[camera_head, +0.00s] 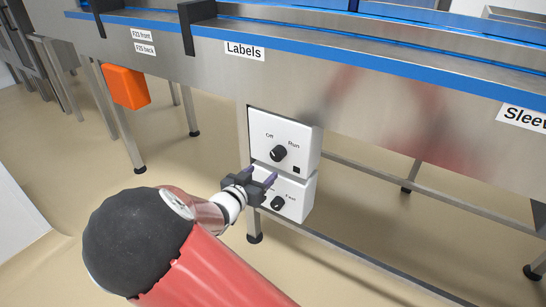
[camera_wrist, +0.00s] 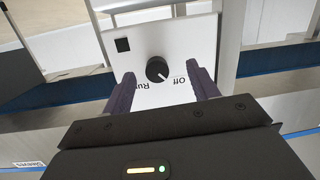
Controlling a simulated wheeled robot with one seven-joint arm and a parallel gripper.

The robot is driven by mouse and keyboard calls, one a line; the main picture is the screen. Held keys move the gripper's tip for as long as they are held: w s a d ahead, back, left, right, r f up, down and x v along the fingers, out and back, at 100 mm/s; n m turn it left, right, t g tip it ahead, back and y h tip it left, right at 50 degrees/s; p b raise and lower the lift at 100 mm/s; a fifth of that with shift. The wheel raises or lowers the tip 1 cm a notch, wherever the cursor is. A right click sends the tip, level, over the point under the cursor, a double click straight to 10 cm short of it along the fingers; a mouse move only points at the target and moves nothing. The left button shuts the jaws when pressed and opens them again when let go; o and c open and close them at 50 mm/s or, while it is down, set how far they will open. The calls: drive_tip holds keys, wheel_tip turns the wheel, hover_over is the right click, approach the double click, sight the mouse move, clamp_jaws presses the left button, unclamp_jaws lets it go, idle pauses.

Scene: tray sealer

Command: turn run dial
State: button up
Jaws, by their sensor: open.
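The run dial (camera_head: 278,153) is a round black knob on the upper white control box (camera_head: 310,144), between the printed words "Off" and "Run". My gripper (camera_head: 261,176) is in front of the boxes, a little below the run dial in the head view. In the wrist view the dial (camera_wrist: 157,70) lies between and just beyond the two purple fingers of my gripper (camera_wrist: 163,86). The fingers are open and apart, and none visibly touches the dial. The dial's pointer mark is too small to read surely.
A lower white box (camera_head: 297,200) carries a second black dial (camera_head: 277,203) with the word "Fast", partly hidden by my gripper. The steel conveyor frame (camera_head: 290,85) with a blue edge overhangs the boxes. An orange box (camera_head: 127,87) hangs at left. Steel legs and rails stand around.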

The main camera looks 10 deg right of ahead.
sight(275, 156)
drive_tip(key=w+d, duration=0.1)
drive_tip(key=w+d+r+h, duration=0.1)
drive_tip(key=w+d, duration=0.1)
drive_tip(key=w+d+h, duration=0.1)
drive_tip(key=d, duration=0.1)
drive_tip(key=shift+w+r+t, duration=0.3)
drive_tip(key=shift+r, duration=0.05)
drive_tip(key=c, duration=1)
